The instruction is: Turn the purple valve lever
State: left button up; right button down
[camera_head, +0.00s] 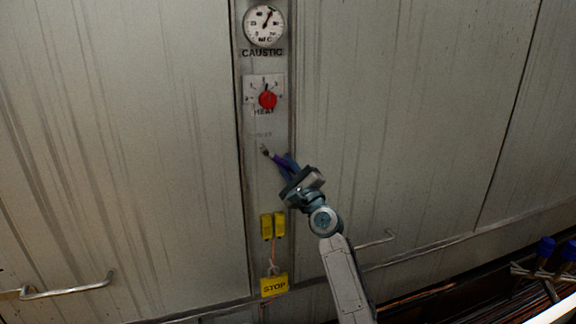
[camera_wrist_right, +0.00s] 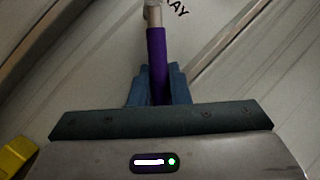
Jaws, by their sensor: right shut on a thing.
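The purple valve lever (camera_head: 276,157) sits on the narrow control panel (camera_head: 281,200), pointing down and to the right from its pivot. My right gripper (camera_head: 288,165) is shut on the lever's lower part. In the right wrist view the purple sleeve (camera_wrist_right: 157,55) runs up to a metal stem (camera_wrist_right: 153,14), and the blue fingers (camera_wrist_right: 158,88) of my right gripper close around its lower end. The lever's end is hidden between the fingers. My left gripper is not in view.
Above the lever are a red knob (camera_head: 268,100) and a round gauge (camera_head: 264,26). Below hang yellow blocks (camera_head: 273,225) and a yellow STOP tag (camera_head: 274,286). Metal handles (camera_head: 68,291) stick out at lower left and right of the panel (camera_head: 376,240). Blue-topped valves (camera_head: 545,247) stand at far right.

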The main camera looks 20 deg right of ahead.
jog(key=c, duration=1.4)
grip_release()
jog(key=shift+o, duration=0.2)
jog(key=shift+s, duration=0.1)
jog(key=b+v, duration=0.1)
jog(key=v, duration=0.9)
jog(key=shift+s+f, duration=0.15)
jog(key=shift+s, duration=0.15)
